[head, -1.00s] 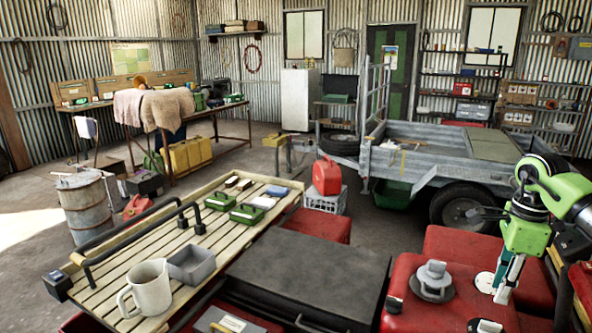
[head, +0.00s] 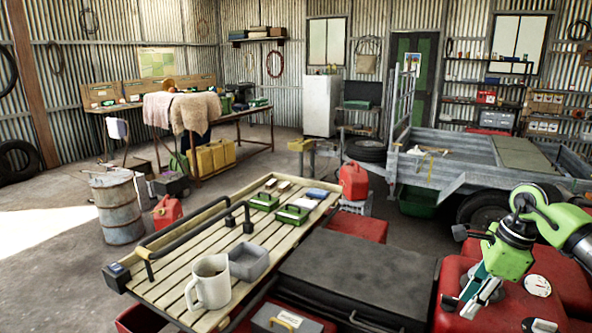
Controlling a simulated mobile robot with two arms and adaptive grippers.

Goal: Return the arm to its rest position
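My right gripper (head: 482,293), on a green and dark arm coming in from the right edge, hangs low over the red bodywork (head: 565,275) at the lower right. Its pale and teal fingers point down and to the left. They are small and seen at a steep angle, so I cannot tell whether they are open or shut. No object clearly shows between them. The grey knobbed fitting seen earlier on the red bodywork is not clearly visible; the gripper covers about that place. My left gripper is not in view.
A dark flat case (head: 350,270) lies left of the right gripper. A slatted rack (head: 190,260) holds a pale mug (head: 208,282), a grey tray (head: 248,262) and green boxes (head: 293,215). A trailer (head: 455,180) stands behind. Open floor lies left.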

